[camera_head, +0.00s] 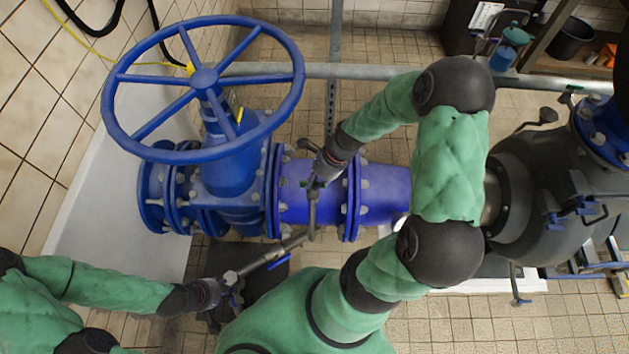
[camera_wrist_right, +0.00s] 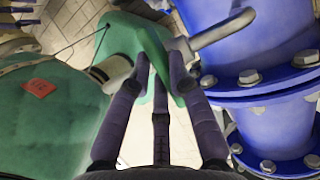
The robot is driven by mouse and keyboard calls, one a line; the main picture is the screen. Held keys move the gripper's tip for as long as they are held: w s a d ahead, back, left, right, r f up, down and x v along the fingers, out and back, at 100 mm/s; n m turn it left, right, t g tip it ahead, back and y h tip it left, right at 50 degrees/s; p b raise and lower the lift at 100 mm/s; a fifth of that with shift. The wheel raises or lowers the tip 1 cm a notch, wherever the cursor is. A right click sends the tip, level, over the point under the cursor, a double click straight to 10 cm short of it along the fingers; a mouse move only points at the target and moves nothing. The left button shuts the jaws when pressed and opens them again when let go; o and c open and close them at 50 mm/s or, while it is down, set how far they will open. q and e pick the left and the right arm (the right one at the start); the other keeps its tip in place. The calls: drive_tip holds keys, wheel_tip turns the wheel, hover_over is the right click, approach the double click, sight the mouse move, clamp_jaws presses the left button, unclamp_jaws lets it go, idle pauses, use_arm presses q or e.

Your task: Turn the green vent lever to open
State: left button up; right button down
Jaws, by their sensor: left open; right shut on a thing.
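The green vent lever (camera_wrist_right: 150,42) shows in the right wrist view as a flat green handle beside a grey bent pipe (camera_wrist_right: 222,33). My right gripper (camera_wrist_right: 160,80) is shut on it, with fingers on both sides of the handle. In the head view my right gripper (camera_head: 318,180) reaches down to the top of the thin grey pipe, in front of the blue pipe section; the lever is mostly hidden there by the gripper. My left gripper (camera_head: 234,286) is open at the lower left, close to the lower end of the grey pipe; I cannot tell whether it touches.
A large blue handwheel valve (camera_head: 205,78) stands at the left on the blue flanged pipe (camera_head: 385,190). A small blue lever (camera_head: 279,262) sits on the grey pipe. A dark grey pump (camera_head: 545,190) is at the right. Tiled floor is open at the lower right.

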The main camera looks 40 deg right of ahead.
drive_tip(key=n+g+p, duration=0.1)
drive_tip(key=n+p, duration=0.2)
drive_tip(key=n, duration=0.1)
drive_tip(key=shift+d+r+y, duration=0.1)
drive_tip(key=shift+y, duration=0.3)
drive_tip(key=n+g+p, duration=0.2)
drive_tip(key=n+p, duration=0.1)
drive_tip(key=n, duration=0.1)
drive_tip(key=shift+w+n, duration=0.1)
drive_tip(key=shift+n, duration=0.2)
drive_tip(key=n+g+p, duration=0.1)
drive_tip(key=n, duration=0.3)
drive_tip(key=shift+w+d+n+g+p, duration=0.1)
drive_tip(key=shift+d+n+g+p, duration=0.05)
drive_tip(key=shift+n+g+p, duration=0.2)
drive_tip(key=shift+w+n+g+h+p, duration=0.1)
drive_tip(key=shift+n+g+h+p, duration=0.3)
drive_tip(key=shift+n, duration=0.9)
drive_tip(key=shift+n+g+h+p, duration=0.15)
drive_tip(key=shift+n+g+h, duration=0.25)
drive_tip(key=shift+n, duration=0.85)
drive_tip(key=c, duration=1.1)
unclamp_jaws()
drive_tip(key=shift+c, duration=0.2)
